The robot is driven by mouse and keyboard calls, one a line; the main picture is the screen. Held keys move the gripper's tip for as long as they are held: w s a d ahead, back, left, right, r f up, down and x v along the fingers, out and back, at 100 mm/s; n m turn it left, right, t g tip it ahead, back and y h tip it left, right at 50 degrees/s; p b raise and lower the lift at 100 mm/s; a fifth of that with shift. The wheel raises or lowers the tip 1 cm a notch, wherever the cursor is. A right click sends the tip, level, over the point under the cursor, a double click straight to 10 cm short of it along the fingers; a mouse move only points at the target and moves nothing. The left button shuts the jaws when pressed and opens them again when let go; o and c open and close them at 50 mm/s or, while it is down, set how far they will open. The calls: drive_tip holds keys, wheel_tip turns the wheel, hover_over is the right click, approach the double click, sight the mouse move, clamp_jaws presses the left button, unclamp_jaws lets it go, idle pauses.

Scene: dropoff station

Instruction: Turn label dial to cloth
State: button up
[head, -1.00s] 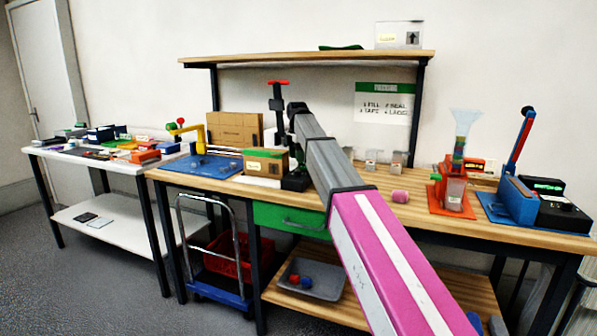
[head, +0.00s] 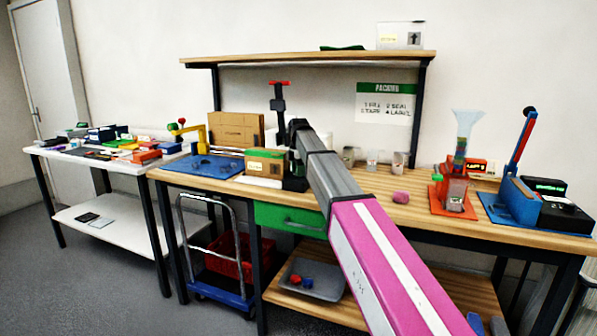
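No dial marked with cloth can be made out. A black device (head: 563,217) with a green-lit display stands at the right end of the wooden bench; its lettering is too small to read, and I cannot tell whether it carries the label dial. My pink and grey arm reaches from the bottom right up over the middle of the bench. My gripper cannot be made out at its far end, so its state and any contact are hidden.
The wooden bench (head: 425,212) holds a cardboard-and-green box (head: 265,163), a black stand with a red handle (head: 278,100), small cups, a pink lump (head: 400,197), a funnel device (head: 460,170) and a blue lever press (head: 517,200). A shelf (head: 310,58) overhangs the back.

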drive_tip(key=shift+m, duration=0.3)
drive_tip(key=m, duration=0.3)
drive_tip(key=shift+m, duration=0.3)
drive_tip(key=m, duration=0.3)
drive_tip(key=shift+m, duration=0.3)
drive_tip(key=m, duration=0.3)
drive_tip(key=shift+m, duration=0.3)
drive_tip(key=m, duration=0.3)
drive_tip(key=shift+m, duration=0.3)
drive_tip(key=m, duration=1)
drive_tip(key=shift+m, duration=2.5)
